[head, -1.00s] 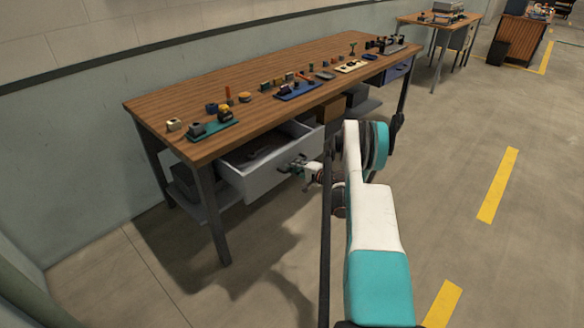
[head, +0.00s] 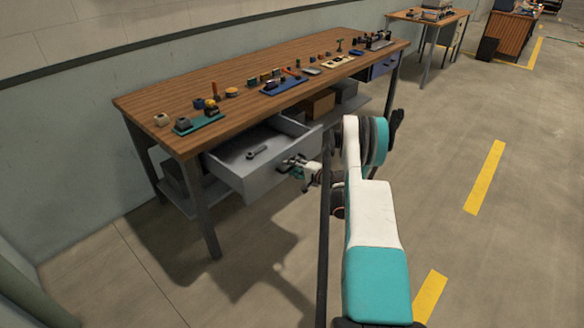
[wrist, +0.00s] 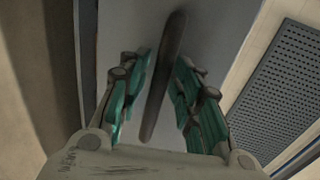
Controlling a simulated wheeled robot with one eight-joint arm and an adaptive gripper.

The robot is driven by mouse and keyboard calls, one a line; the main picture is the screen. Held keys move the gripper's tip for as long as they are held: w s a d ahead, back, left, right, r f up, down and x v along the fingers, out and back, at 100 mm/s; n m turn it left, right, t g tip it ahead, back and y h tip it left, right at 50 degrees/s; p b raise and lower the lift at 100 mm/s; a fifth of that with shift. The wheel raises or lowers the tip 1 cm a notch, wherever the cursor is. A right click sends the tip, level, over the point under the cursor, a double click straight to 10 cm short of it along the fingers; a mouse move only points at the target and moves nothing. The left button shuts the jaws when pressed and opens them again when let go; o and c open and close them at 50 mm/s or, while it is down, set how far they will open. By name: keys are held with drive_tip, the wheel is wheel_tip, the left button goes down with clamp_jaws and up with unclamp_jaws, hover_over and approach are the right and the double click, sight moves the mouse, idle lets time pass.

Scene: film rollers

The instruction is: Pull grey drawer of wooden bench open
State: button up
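The grey drawer (head: 254,184) hangs far out of the front of the wooden bench (head: 160,112), near its left end. A dark tool (head: 257,152) lies inside it. My gripper (head: 288,164) is at the drawer's front, partly hidden by my arm in the head view. In the wrist view, my gripper (wrist: 162,75) has its teal fingers on either side of the dark bar handle (wrist: 162,85), closed in around it. A narrow gap seems to show beside the bar, and exact contact is hard to see. The drawer's pale front fills the area behind the handle.
Small parts and a green tray (head: 200,124) lie on the bench top. A blue drawer (head: 385,66) is at the bench's right end. A cardboard box (head: 320,104) sits on the lower shelf. Open floor with yellow stripes (head: 485,178) lies to the right.

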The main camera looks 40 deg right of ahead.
idle(0.4)
drive_tip(key=v, duration=1.2)
drive_tip(key=shift+w, duration=0.1)
